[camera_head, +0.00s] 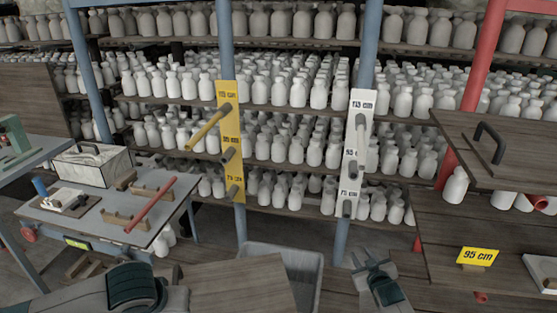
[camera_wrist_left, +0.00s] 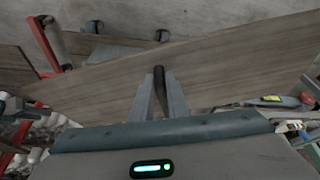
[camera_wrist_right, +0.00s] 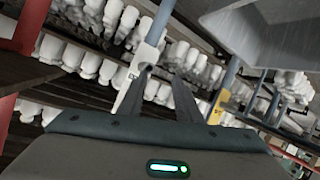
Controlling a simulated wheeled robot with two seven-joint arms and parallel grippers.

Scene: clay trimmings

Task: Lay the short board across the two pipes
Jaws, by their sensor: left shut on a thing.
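A brown wooden board (camera_wrist_left: 230,65) lies across the left wrist view; part of it shows low in the head view (camera_head: 235,285). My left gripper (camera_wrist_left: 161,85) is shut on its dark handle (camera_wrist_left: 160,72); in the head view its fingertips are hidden. A yellow pipe (camera_head: 206,128) sticks out from the top of the yellow plate (camera_head: 228,95) on the left blue post. A pale grey pipe (camera_head: 360,135) sticks out from the top of the white plate (camera_head: 361,103) on the right post. My right gripper (camera_head: 374,264) is open and empty, below the white plate.
Shorter dark stubs show lower on both plates. At right, a dark board with a handle (camera_head: 488,140) lies above a wooden surface bearing a yellow 95 cm card (camera_head: 477,257). A grey bin (camera_head: 300,262) stands between the posts. A worktable (camera_head: 105,225) holds a red pipe (camera_head: 150,203).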

